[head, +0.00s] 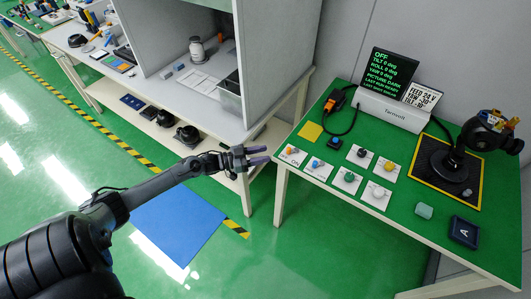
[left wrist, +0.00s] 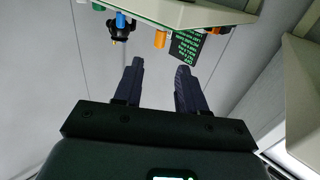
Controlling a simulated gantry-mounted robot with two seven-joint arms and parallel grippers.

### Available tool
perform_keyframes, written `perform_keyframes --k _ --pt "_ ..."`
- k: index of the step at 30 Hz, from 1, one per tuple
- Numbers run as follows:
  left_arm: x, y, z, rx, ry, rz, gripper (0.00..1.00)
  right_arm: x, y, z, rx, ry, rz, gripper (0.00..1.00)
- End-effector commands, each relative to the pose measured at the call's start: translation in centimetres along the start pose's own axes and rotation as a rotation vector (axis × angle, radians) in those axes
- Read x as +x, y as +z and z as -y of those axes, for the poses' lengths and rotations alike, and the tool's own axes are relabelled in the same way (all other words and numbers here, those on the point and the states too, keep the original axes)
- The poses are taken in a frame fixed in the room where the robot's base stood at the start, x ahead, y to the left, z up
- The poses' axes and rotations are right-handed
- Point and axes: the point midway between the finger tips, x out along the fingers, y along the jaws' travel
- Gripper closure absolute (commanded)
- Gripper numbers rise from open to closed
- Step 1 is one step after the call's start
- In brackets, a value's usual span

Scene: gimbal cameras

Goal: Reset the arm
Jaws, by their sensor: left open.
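My left gripper (head: 258,155) is open and empty at the end of my left arm, which reaches in from the left. It is in the air left of the green-topped table (head: 305,222), apart from everything. In the left wrist view its two dark fingers (left wrist: 160,75) stand apart with nothing between them. My right gripper is in neither view.
On the table stand a black gimbal device (head: 455,160) on a yellow-edged mat, a display (head: 390,68) reading OFF, a white Farmvolt box (head: 393,112) and several control cards. A grey workbench (head: 215,125) stands behind the gripper. A blue mat (head: 178,225) lies on open floor.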

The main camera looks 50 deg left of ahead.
Motion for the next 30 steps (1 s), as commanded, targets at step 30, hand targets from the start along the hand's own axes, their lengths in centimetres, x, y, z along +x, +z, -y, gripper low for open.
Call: perform_keyframes --k 30 --pt "1.4 5.5 -21.5 -0.261 -0.039 0.086 0.59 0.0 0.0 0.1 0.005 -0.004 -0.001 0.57"
